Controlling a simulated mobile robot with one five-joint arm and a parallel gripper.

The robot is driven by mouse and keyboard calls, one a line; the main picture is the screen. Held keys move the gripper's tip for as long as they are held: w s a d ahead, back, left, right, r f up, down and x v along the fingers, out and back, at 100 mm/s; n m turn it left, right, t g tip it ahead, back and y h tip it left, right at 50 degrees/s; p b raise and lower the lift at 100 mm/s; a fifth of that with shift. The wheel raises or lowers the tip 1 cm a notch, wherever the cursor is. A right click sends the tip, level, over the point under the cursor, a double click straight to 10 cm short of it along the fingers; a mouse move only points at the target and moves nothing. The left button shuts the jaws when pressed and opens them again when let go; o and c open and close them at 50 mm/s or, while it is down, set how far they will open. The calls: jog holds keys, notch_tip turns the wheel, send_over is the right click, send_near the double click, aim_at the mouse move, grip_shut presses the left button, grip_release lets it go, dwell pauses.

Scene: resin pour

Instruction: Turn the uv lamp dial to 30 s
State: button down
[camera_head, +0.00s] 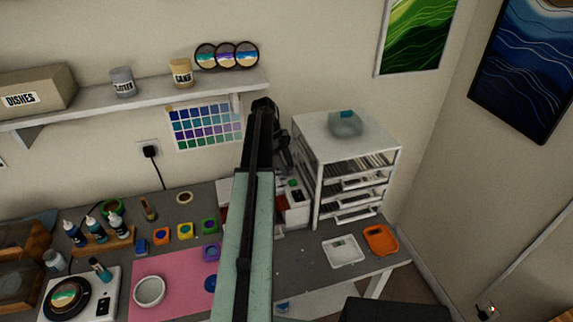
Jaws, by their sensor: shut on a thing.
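The uv lamp (296,215) appears to be the white box on the bench, partly hidden behind my arm, just left of the drawer unit. Small green and red marks show on it. My arm rises across the middle of the picture and bends down at its far end. My gripper (287,170) is small and dark at the lamp's back upper part, shut on what seems to be the dial. The dial itself and its setting are too small and covered to read.
A white drawer unit (308,185) stands close on the right, with a glass dish (345,124) on top. White (343,251) and orange (381,240) trays lie in front. A pink mat (175,285), colour cups, bottles and a scale (103,301) fill the left. A shelf (215,90) hangs above.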

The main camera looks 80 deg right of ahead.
jog(key=shift+w, duration=0.15)
jog(key=c, duration=1)
grip_release()
jog(key=shift+o, duration=0.2)
jog(key=shift+r, duration=0.25)
jog(key=r+p, duration=0.2)
jog(key=a+r+p, duration=0.1)
jog(key=p, duration=0.1)
jog(key=shift+a+r, duration=0.1)
jog(key=shift+r, duration=0.3)
jog(key=s+a+p, duration=0.1)
jog(key=s+a, duration=0.1)
jog(key=a, duration=1.2)
jog(key=shift+a+r, duration=0.35)
jog(key=shift+a, duration=0.05)
